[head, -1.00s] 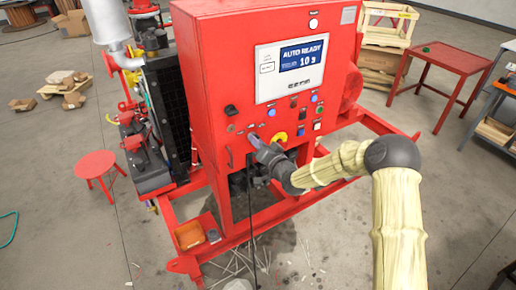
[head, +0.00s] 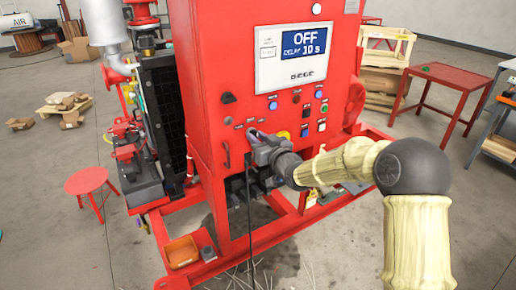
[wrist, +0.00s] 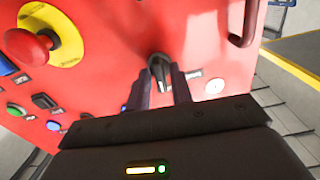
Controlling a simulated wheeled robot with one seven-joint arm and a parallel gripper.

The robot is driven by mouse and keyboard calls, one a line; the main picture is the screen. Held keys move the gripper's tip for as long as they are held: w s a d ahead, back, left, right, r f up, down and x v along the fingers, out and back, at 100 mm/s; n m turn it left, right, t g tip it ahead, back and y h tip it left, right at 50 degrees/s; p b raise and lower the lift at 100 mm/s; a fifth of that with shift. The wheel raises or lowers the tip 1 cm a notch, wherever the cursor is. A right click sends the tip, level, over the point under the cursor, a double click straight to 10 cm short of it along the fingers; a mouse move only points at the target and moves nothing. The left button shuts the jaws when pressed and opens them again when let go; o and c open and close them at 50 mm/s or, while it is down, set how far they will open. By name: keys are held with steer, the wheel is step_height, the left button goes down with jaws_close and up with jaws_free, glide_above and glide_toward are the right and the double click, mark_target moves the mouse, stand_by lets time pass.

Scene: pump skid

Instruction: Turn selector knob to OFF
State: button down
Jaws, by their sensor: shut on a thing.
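The black selector knob (wrist: 159,70) sits on the red panel (wrist: 110,60) in the wrist view. My gripper (wrist: 160,90) has its two fingers on either side of the knob's handle and is shut on it. In the head view my gripper (head: 255,139) is at the lower left of the panel front and hides the knob. The display (head: 304,50) on the panel reads "OFF" with "DELAY 10 s" under it. The label wording around the knob is too small to read.
A red emergency button on a yellow ring (wrist: 40,45) is left of the knob in the wrist view. Several small buttons lie below it. A panel handle (wrist: 244,20) is at upper right. A red stool (head: 87,181) and red table (head: 446,88) stand apart.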

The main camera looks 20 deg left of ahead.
steer(key=shift+n+b, duration=0.3)
steer(key=shift+n, duration=0.1)
steer(key=c, duration=1.5)
jaws_free()
steer(key=b+v, duration=0.4)
steer(key=v, duration=1.3)
steer(key=shift+d, duration=0.2)
steer(key=shift+s, duration=0.1)
